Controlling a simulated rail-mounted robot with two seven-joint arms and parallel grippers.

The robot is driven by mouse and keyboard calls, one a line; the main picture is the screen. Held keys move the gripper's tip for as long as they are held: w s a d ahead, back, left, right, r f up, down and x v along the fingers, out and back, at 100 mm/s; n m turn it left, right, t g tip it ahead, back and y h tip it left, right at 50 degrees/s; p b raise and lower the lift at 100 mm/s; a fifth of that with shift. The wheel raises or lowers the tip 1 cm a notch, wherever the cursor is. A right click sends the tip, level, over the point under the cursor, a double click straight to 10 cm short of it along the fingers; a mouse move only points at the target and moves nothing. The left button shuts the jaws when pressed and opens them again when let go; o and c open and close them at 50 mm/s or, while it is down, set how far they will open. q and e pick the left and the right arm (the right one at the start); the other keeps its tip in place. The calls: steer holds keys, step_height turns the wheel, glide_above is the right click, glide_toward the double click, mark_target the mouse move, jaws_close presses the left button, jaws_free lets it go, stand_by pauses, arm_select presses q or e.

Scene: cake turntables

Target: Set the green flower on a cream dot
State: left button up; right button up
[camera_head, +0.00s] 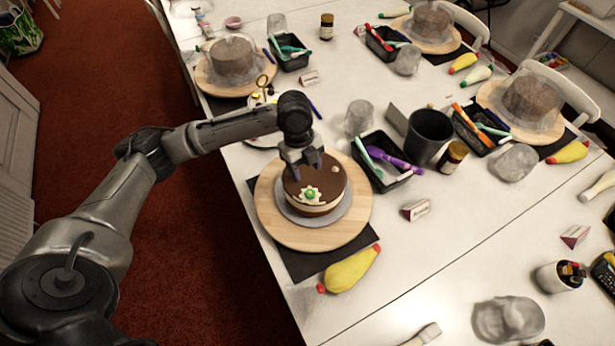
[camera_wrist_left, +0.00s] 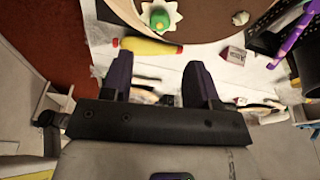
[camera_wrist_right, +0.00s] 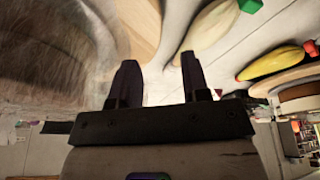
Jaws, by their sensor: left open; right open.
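The chocolate-topped cake (camera_head: 332,196) stands on a grey board on the wooden turntable (camera_head: 283,234). The green flower (camera_head: 310,195) lies on its top near the front edge, with a pale pointed shape around or under it; it also shows in the left wrist view (camera_wrist_left: 159,20). A cream dot (camera_head: 334,169) sits farther back on the cake top and also shows in the left wrist view (camera_wrist_left: 240,18). My left gripper (camera_head: 304,166) is open and empty above the cake, behind the flower. My right gripper (camera_wrist_right: 157,75) shows only in its own wrist view, open with nothing between its fingers.
Small card boxes, jars and other turntables with covered cakes occupy the table.

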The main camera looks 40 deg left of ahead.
arm_select(q)
steer(key=s+d+f+n+t, duration=0.2)
steer(key=s+d+f+n, duration=0.4)
steer(key=s+d+f, duration=0.55)
steer(key=s+a+n+t+y, duration=0.2)
steer(key=s+n, duration=1)
steer(key=s, duration=0.2)
steer(key=shift+f, duration=0.15)
